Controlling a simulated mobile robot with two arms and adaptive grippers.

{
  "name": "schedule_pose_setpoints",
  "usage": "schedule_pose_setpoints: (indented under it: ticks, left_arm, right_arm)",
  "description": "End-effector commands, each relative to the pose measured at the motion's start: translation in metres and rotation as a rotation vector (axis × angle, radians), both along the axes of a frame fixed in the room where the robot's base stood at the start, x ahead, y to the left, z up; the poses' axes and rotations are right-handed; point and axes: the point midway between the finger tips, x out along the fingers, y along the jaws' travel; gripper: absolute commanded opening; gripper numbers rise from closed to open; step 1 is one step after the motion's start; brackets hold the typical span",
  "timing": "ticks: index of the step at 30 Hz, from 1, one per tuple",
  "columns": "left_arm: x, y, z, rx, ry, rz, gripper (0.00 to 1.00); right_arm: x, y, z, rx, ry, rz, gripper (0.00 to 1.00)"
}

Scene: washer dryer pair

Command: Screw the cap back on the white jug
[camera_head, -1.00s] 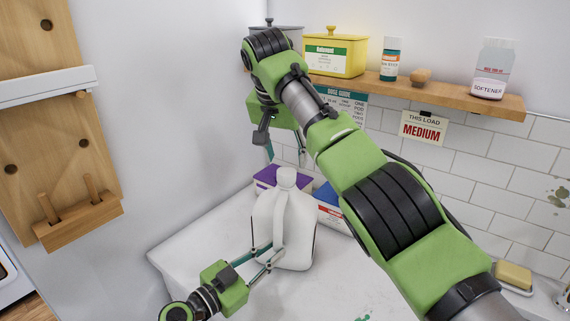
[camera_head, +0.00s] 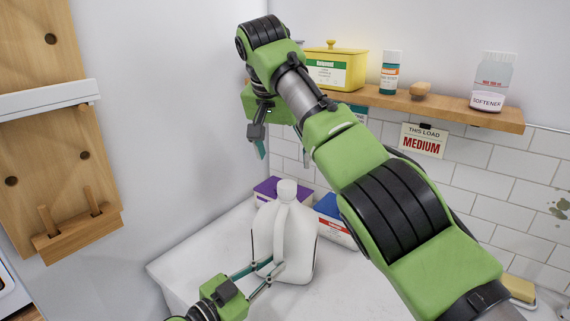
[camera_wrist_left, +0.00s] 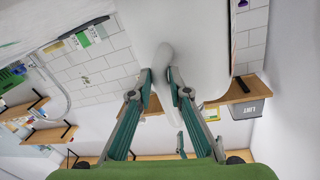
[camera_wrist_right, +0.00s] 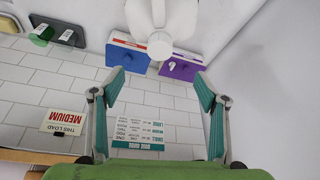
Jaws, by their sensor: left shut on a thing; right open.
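The white jug (camera_head: 295,250) stands upright on the white top in the corner. Its round white cap (camera_head: 287,189) sits on the neck; whether it is screwed tight cannot be told. In the right wrist view the cap (camera_wrist_right: 160,46) shows from above, beyond the fingertips. My left gripper (camera_head: 262,272) is shut on the jug's handle, low on its near side; the left wrist view shows its fingers pinching the handle (camera_wrist_left: 163,62). My right gripper (camera_head: 280,146) is open and empty, above the jug and apart from the cap.
A purple box (camera_head: 267,189) and a blue box (camera_head: 335,222) stand close behind the jug. A wooden shelf (camera_head: 450,107) above holds a yellow tin (camera_head: 335,68), a teal-labelled bottle (camera_head: 390,73) and a softener bottle (camera_head: 491,84). The wall is close at left.

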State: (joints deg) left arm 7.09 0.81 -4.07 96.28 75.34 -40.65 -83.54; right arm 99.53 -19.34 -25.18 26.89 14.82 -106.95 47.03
Motion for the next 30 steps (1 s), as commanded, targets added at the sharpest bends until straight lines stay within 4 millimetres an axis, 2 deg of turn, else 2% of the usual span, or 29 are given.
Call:
schedule_pose_setpoints:
  ticks: [3, 6, 16, 17, 18, 19, 30]
  left_arm:
    - [0.0, 0.0, -0.001, 0.004, 0.001, 0.0, 0.0]
    - [0.0, 0.0, -0.001, 0.003, 0.0, 0.0, 0.0]
    - [0.0, 0.0, -0.001, 0.003, 0.0, 0.0, 0.0]
    - [0.0, 0.0, -0.001, 0.003, 0.0, 0.0, 0.22]
    - [0.0, 0.0, -0.001, 0.003, 0.0, 0.0, 0.33]
    - [0.0, 0.0, -0.001, 0.003, 0.0, 0.0, 0.37]
    - [-0.002, 0.002, -0.001, 0.001, 0.0, 0.0, 0.37]
  right_arm:
    - [-0.007, 0.002, 0.017, -0.001, -0.002, 0.0, 0.68]
    - [-0.01, 0.004, 0.025, 0.0, -0.001, 0.0, 0.68]
    - [-0.012, 0.004, 0.028, -0.001, 0.001, 0.001, 0.68]
    - [-0.012, 0.004, 0.028, 0.0, 0.001, 0.001, 0.68]
    - [-0.012, 0.004, 0.028, 0.0, 0.001, 0.001, 0.68]
    - [-0.012, 0.004, 0.028, 0.0, 0.001, 0.001, 0.68]
    - [-0.012, 0.004, 0.028, 0.0, 0.0, 0.0, 0.68]
